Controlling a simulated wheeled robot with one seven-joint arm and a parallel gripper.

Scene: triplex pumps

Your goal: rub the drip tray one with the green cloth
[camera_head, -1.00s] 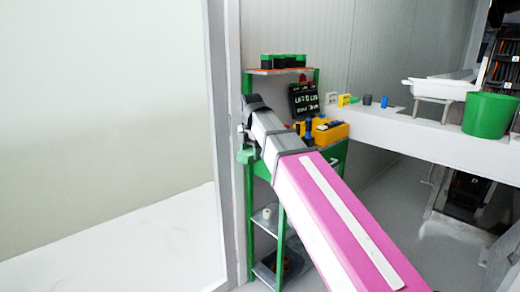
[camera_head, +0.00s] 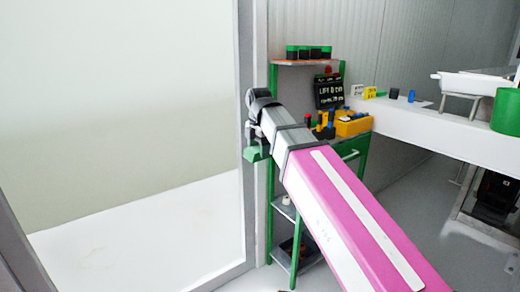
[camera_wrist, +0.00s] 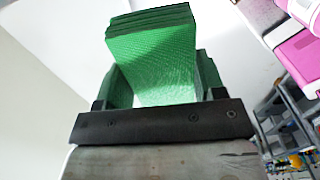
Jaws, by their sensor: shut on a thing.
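My gripper (camera_wrist: 163,78) is shut on the green cloth (camera_wrist: 152,50), a folded, layered pad standing out between the two green fingers in the wrist view. In the head view my gripper (camera_head: 253,154) hangs at the far end of my pink and white arm, in front of the grey door post. The cloth cannot be told apart from the green fingers there. A white tray (camera_head: 474,84) on legs stands on the white bench at the right, far from my gripper. I cannot tell whether it is drip tray one.
A green-framed shelf (camera_head: 362,160) stands behind my arm, with a yellow box (camera_head: 353,124), a dark sign (camera_head: 328,91) and green-topped items (camera_head: 308,52) on it. A green bucket (camera_head: 507,111) stands on the white bench (camera_head: 420,125). The left side shows open white floor.

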